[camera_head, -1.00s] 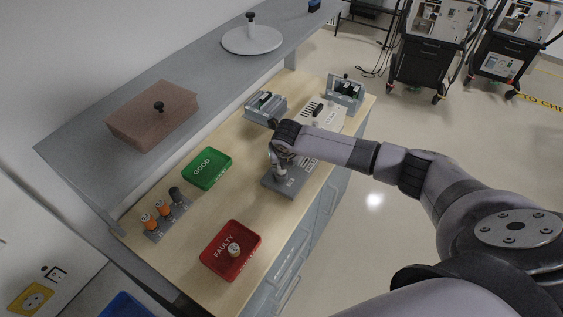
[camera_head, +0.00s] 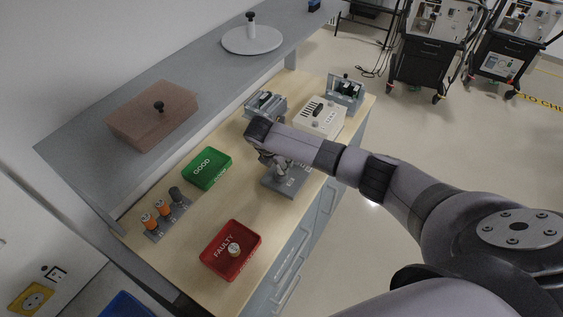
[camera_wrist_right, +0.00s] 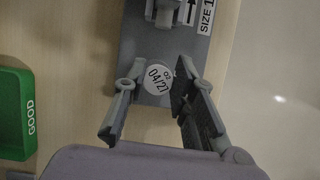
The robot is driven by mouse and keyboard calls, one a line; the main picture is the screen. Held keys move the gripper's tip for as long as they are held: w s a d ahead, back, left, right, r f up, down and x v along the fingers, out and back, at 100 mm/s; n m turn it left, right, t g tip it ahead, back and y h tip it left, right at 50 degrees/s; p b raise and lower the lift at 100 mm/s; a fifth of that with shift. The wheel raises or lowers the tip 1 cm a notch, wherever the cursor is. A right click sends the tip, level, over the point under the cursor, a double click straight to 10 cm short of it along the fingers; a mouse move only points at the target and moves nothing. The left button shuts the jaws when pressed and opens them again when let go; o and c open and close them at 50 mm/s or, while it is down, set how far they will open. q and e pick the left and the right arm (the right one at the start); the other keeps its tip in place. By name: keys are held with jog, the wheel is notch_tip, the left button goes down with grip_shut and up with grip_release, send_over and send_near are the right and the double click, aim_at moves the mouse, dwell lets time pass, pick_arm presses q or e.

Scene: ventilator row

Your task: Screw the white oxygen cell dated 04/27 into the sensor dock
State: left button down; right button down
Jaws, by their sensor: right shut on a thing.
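The white oxygen cell (camera_wrist_right: 158,78) shows its round top with "O2 04/27" in the right wrist view. My right gripper (camera_wrist_right: 157,85) has a finger on each side of it and is shut on it; it also shows in the head view (camera_head: 277,168). The cell stands over the grey sensor dock plate (camera_head: 272,184), which also shows in the right wrist view (camera_wrist_right: 133,50) with an arrow and a size label. Whether the thread is engaged is hidden. My left gripper is not in view.
A green GOOD tray (camera_head: 207,181) is left of the dock. A red FAULTY tray (camera_head: 215,263) holds a small pale cell (camera_head: 234,250). A rack (camera_head: 153,236) holds orange-banded cells and a dark one. A shelf (camera_head: 75,155) overhangs the bench's back.

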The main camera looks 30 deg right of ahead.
jog(key=shift+m+g, duration=0.4)
jog(key=shift+m, duration=0.8)
jog(key=shift+a+m+h, duration=0.1)
jog(key=shift+m+h, duration=0.2)
jog(key=shift+m, duration=0.4)
jog(key=m+g+b, duration=0.1)
jog(key=m+g, duration=0.1)
jog(key=m, duration=0.2)
jog(key=shift+f, duration=0.15)
jog(key=shift+m, duration=0.3)
